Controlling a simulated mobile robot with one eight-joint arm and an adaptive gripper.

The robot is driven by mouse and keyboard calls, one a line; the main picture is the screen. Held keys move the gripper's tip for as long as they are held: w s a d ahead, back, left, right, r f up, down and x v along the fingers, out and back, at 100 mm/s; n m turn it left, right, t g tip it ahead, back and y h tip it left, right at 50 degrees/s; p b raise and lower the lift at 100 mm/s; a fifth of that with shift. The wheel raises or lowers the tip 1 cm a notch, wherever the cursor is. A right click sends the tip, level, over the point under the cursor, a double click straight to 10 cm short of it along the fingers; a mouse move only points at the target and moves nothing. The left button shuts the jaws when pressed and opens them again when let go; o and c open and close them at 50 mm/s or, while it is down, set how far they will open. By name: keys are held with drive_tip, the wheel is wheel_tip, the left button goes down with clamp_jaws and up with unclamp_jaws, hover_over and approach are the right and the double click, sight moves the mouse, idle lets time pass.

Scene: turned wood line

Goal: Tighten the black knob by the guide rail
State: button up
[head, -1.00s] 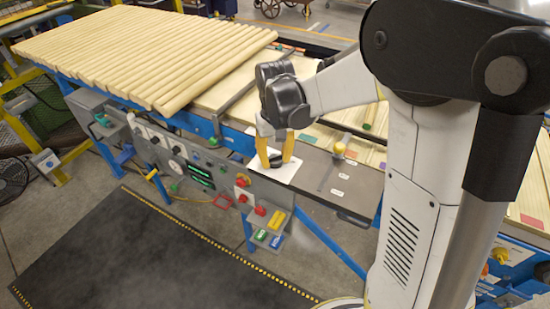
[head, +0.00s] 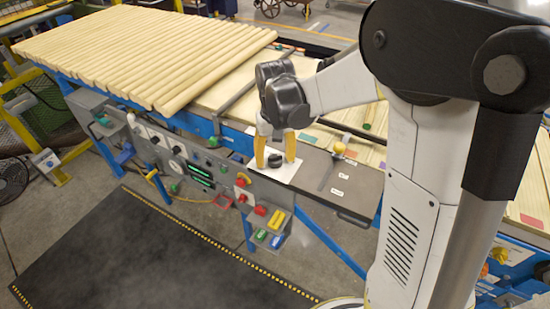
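The black knob (head: 274,160) sits on a white plate (head: 283,174) at the front edge of the line, in the middle of the head view. My gripper (head: 276,160) points down over it, with one yellow finger on each side of the knob. The fingers are spread, and a gap seems to show between them and the knob. Any contact on the far side is hidden. A dark rail (head: 345,130) runs behind the plate, partly hidden by my arm.
A yellow ball knob (head: 340,148) stands right of the plate on a dark panel with white labels. Below are a red knob (head: 240,183) and a shelf with coloured blocks (head: 275,220). Wooden rods (head: 150,55) cover the line at left.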

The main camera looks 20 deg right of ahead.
sight(275, 156)
wheel_tip(275, 156, up, 12)
idle(0.6)
drive_tip(key=shift+s, duration=0.1)
